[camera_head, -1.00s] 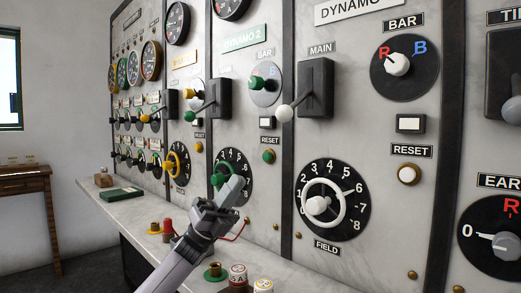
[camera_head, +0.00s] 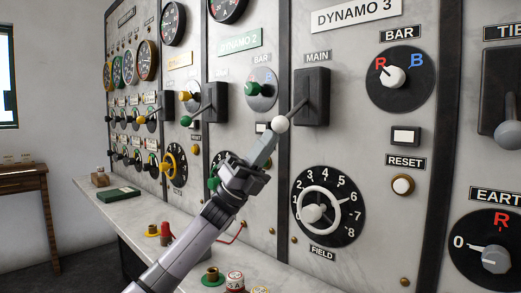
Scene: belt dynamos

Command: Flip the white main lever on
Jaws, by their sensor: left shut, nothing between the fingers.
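The white main lever (camera_head: 281,124) is a white ball on a thin rod. It sticks out down and to the left from a black box (camera_head: 312,97) under the MAIN label on the DYNAMO 3 panel. My left gripper (camera_head: 272,136) is shut and empty. Its fingertips are just below and left of the white ball in the picture, and I cannot tell whether they touch it. My right gripper is not in view.
Below the lever is the FIELD dial with a white handwheel (camera_head: 314,207). To the right are the BAR knob (camera_head: 392,76) and the RESET button (camera_head: 402,185). Green (camera_head: 194,119) and yellow levers stand to the left. A marble shelf (camera_head: 165,214) runs below, holding small parts.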

